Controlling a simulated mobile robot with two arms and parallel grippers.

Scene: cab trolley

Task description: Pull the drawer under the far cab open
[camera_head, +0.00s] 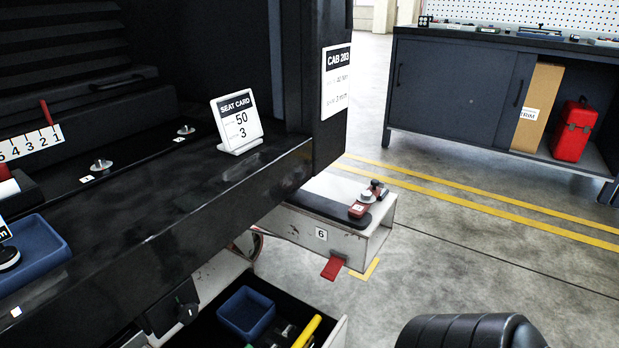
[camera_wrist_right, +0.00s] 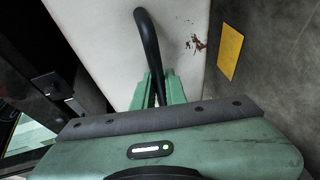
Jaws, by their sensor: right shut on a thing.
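The drawer (camera_head: 337,333) under the cab (camera_head: 200,200) stands at least partly open at the bottom of the head view, its inside visible. It holds a blue bin (camera_head: 246,312), a yellow-handled tool (camera_head: 307,331) and small dark parts. Its front is cut off by the picture edge. In the right wrist view the green fingers of my right gripper (camera_wrist_right: 158,90) are shut on the black bar handle (camera_wrist_right: 148,35), against the pale drawer front (camera_wrist_right: 100,40). The head view does not show this grip. My left gripper is in neither view.
A pale beam end (camera_head: 350,240) marked 6, with a red clamp (camera_head: 360,209) and red tab (camera_head: 333,268), juts out above and beyond the drawer. A seat card (camera_head: 238,122) stands on the cab sill. A workbench (camera_head: 450,90) is at the back right. Floor right of the beam is clear.

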